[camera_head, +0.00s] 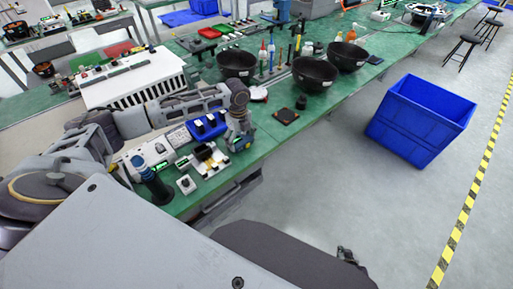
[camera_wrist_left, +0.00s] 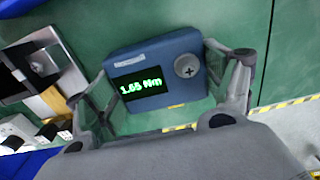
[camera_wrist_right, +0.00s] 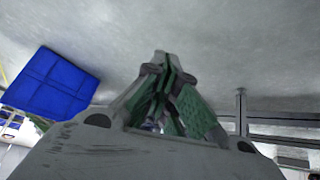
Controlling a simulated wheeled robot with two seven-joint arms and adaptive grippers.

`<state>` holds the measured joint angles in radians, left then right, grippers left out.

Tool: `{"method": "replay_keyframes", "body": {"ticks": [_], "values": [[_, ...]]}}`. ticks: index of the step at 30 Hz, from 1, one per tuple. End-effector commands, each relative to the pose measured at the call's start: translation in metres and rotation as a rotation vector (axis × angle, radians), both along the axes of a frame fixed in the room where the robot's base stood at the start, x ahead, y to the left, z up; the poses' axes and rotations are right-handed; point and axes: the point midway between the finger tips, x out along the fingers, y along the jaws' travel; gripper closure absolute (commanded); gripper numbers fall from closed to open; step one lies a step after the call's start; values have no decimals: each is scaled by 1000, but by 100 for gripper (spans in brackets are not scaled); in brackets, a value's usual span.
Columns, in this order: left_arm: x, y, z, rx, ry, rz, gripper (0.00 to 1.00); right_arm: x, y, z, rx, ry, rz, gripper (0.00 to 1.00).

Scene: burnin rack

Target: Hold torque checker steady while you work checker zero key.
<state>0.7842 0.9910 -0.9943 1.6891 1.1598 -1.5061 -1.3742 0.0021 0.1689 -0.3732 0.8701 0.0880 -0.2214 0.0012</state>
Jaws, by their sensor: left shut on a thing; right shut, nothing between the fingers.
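The torque checker (camera_wrist_left: 150,58) is a blue box in the left wrist view, with a lit green display reading about 1.65 Nm. A round grey button (camera_wrist_left: 187,66), which looks like the zero key, is on its top face. My left gripper (camera_wrist_left: 163,80) is shut on the checker, one finger on each side, over the green bench. In the head view my left gripper (camera_head: 240,140) is at the bench's front edge and hides the checker. My right gripper (camera_wrist_right: 162,65) is shut and empty, over the floor; it shows small in the head view (camera_head: 347,256), off the bench.
Black bowls (camera_head: 237,63) stand farther along the bench. A blue bin (camera_head: 420,120) is on the floor at right, with clear floor in front of it.

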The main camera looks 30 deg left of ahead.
Motion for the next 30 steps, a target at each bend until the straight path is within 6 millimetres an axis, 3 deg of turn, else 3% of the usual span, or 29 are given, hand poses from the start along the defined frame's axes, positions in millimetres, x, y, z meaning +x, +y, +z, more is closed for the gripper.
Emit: {"method": "replay_keyframes", "body": {"ticks": [1,6,12,21,30], "values": [[0,0,0,0,0,0,50,19,11,16,20,-31,7,100],[0,0,0,0,0,0,50,67,51,64,97,-111,23,100],[0,0,0,0,0,0,50,107,98,122,207,-177,32,100],[0,0,0,0,0,0,50,135,173,208,414,-218,34,100],[0,0,0,0,0,0,50,129,246,291,656,-184,33,100]]}}
